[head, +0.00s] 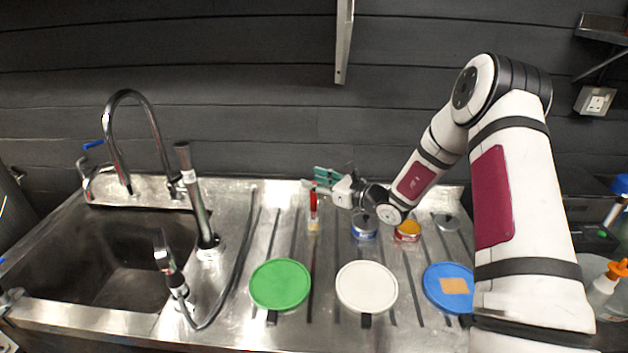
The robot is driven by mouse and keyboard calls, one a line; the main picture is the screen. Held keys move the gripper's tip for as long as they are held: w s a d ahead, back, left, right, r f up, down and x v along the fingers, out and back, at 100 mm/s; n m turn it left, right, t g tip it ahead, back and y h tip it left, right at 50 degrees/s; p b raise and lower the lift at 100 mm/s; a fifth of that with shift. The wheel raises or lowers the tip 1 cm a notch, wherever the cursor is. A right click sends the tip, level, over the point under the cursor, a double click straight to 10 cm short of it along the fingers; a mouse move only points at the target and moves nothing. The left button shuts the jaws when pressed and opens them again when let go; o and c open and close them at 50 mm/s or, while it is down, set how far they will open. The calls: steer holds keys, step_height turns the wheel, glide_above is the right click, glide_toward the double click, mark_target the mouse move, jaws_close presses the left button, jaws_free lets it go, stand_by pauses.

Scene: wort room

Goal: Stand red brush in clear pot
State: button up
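The red brush (313,204) is upright near the back of the steel drainboard, with its red part up and a pale lower end. I cannot tell what its lower end rests on or in. My gripper (318,180), with green fingers, points left at the brush's top end. The fingers are small here, and I cannot tell whether they touch the brush or are shut on it. A greyish, see-through-looking round vessel (446,222) stands at the back right, partly beside my arm; it may be the clear pot, but I cannot be sure.
A blue-sided tin (364,227) and an orange-yellow tin (407,231) stand right of the brush. Green (280,284), white (367,287) and blue (449,288) discs lie in front; the blue one bears an orange patch. A tap (205,215) and a sink (110,255) are left.

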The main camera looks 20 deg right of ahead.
steer(key=v, duration=1.1)
steer(key=shift+s, duration=0.1)
steer(key=shift+r, duration=0.1)
stand_by(0.4)
steer(key=s+a+r+n+g+y, duration=0.1)
steer(key=s+a+r+n+g, duration=1)
steer(key=s+a+n, duration=0.45)
steer(key=s+d+r+n+t+h, duration=0.1)
steer(key=s+d+r+n+h, duration=0.2)
steer(key=s, duration=0.3)
steer(key=s+d+r+n+t+h, duration=0.1)
steer(key=s+d+r+n+h, duration=0.1)
steer(key=s+n, duration=0.4)
steer(key=s+d+r+n+t+h, duration=0.1)
steer(key=s+d+r+n+h, duration=0.2)
steer(key=s, duration=0.4)
steer(key=r+n+h, duration=0.1)
steer(key=h, duration=0.1)
steer(key=shift+d+h, duration=0.35)
steer(key=shift+h, duration=0.05)
